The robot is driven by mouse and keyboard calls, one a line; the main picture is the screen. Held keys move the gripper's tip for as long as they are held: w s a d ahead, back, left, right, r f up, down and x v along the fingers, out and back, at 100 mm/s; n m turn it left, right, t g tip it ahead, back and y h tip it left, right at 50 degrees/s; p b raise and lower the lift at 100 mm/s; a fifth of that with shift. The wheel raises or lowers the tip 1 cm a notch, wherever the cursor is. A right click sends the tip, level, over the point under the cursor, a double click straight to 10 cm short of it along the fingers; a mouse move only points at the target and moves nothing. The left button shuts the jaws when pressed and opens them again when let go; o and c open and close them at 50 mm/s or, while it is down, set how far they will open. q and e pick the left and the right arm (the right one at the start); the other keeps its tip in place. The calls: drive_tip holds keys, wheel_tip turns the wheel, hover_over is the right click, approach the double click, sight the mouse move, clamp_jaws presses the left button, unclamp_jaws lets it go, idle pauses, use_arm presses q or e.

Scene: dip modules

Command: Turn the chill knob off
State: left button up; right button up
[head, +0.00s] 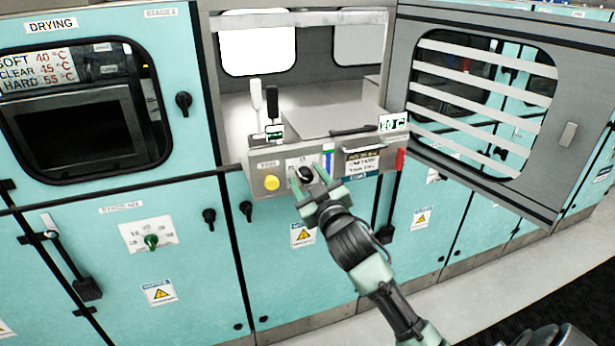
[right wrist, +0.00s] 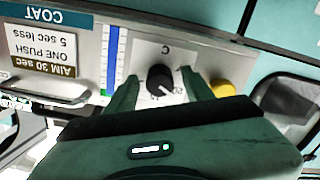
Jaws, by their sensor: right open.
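A black round knob (head: 304,174) sits on the grey control panel (head: 262,188) of the teal machine. It also shows in the right wrist view (right wrist: 160,79), on a white dial plate with a pale pointer mark; the lettering is mostly hidden, so I cannot confirm it reads chill. My right gripper (head: 308,174) is open at the panel, with one finger on each side of the knob. In the right wrist view its fingers (right wrist: 160,82) straddle the knob with visible gaps, not closed on it. My left gripper is not in view.
A yellow button (head: 271,182) is just left of the knob. A blue-striped strip (head: 327,162) and a red handle (head: 400,160) are to the right. White and black levers (head: 272,103) stand behind. An open grey door (head: 480,175) juts out at right. A green knob (head: 151,242) is lower left.

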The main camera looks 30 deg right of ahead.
clamp_jaws()
drive_tip(key=shift+n, duration=0.4)
drive_tip(key=shift+r+n+p, duration=0.1)
drive_tip(key=shift+n+p, duration=0.75)
drive_tip(key=shift+n, duration=0.15)
drive_tip(key=n+p, duration=0.1)
drive_tip(key=n, duration=0.2)
drive_tip(key=shift+n+p, duration=0.3)
drive_tip(key=n+p, duration=0.2)
drive_tip(key=n, duration=0.3)
drive_tip(key=shift+n, duration=0.4)
